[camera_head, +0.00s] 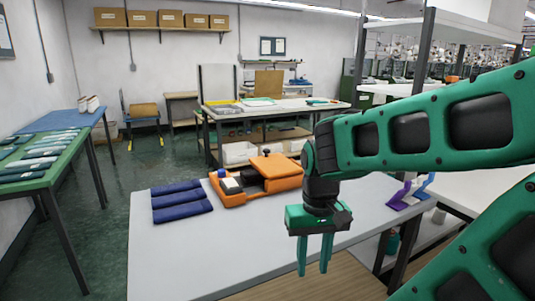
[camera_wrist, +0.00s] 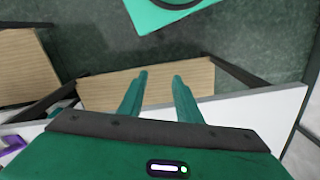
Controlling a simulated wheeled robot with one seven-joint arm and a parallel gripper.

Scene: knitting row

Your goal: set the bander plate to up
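An orange machine (camera_head: 262,195) sits on the grey table (camera_head: 240,245), left of my gripper in the head view. A flat orange plate (camera_head: 277,166) lies on its right part, looking roughly level. A blue knob (camera_head: 221,173) and a pale pad (camera_head: 231,186) are on its left part. I take the orange plate for the bander plate but cannot be sure. My gripper (camera_head: 314,272) points down near the table's front edge, apart from the machine. Its two fingers are apart with nothing between them; the wrist view shows the gap (camera_wrist: 160,76). The machine is not seen in the wrist view.
Several folded dark blue pieces (camera_head: 181,202) lie left of the machine. A purple and blue item (camera_head: 407,192) is at the table's right. A wooden surface (camera_head: 305,285) lies by the front edge, below my gripper. The grey table front is clear.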

